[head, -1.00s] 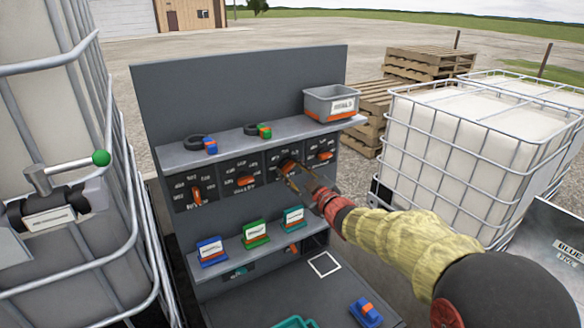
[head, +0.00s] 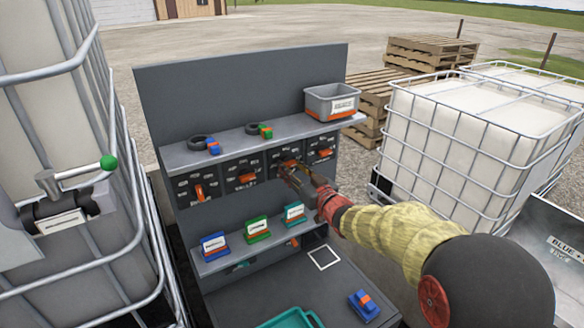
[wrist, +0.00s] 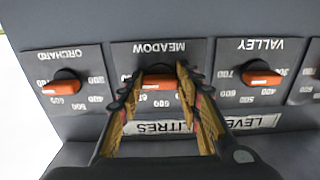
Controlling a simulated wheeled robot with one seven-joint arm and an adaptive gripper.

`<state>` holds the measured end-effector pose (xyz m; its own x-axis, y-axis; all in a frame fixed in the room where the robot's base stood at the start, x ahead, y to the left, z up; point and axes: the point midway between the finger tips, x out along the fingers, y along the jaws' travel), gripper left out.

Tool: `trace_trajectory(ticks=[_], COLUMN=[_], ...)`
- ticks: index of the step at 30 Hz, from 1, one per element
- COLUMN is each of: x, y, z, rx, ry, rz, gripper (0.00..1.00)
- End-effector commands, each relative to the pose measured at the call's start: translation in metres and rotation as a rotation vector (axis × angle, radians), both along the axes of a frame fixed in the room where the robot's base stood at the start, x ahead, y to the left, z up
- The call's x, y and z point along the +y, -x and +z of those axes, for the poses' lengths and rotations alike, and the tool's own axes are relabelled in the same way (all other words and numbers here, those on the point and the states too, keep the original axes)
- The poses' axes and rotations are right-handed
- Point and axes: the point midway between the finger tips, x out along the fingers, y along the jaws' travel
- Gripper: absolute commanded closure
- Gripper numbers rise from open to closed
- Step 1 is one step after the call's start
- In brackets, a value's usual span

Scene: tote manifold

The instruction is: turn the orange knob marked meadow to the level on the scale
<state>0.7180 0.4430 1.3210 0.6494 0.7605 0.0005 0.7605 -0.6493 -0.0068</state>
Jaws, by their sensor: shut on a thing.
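The orange meadow knob (wrist: 160,80) sits on a dark panel under an upside-down MEADOW label in the wrist view. It also shows in the head view (head: 290,163), third from the left in the row. My gripper (wrist: 158,88) is shut on this knob, one finger at each side. The knob's bar looks roughly level across the wrist picture. Fingers hide parts of the number scale, so its exact setting cannot be read. In the head view my gripper (head: 286,171) reaches the panel from the right.
The orchard knob (wrist: 62,87) and valley knob (wrist: 261,78) flank it closely. A shelf (head: 225,150) with a grey bin (head: 332,102) overhangs the knobs. Below, a lower shelf (head: 228,252) holds blue, green and teal labelled blocks. A caged tank (head: 470,130) stands right.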

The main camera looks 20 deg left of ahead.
Motion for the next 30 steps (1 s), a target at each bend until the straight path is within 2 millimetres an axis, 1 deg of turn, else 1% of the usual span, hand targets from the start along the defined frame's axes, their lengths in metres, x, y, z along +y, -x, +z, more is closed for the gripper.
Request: trace_trajectory(ticks=[1,12,13,22,30], x=[-0.0005,-0.0004,-0.0004,-0.0001,-0.0001], y=[0.0002,0.0003,0.0003,0.0002,0.0002], z=[-0.0035,-0.004,-0.0041,-0.0018,-0.0009], rx=[0.009,0.012,0.012,0.009,0.007], ry=[-0.001,-0.003,-0.003,-0.004,-0.004], rz=[-0.001,-0.001,-0.001,0.0,0.0], gripper=[0.91,0.91,0.65,0.48,0.47])
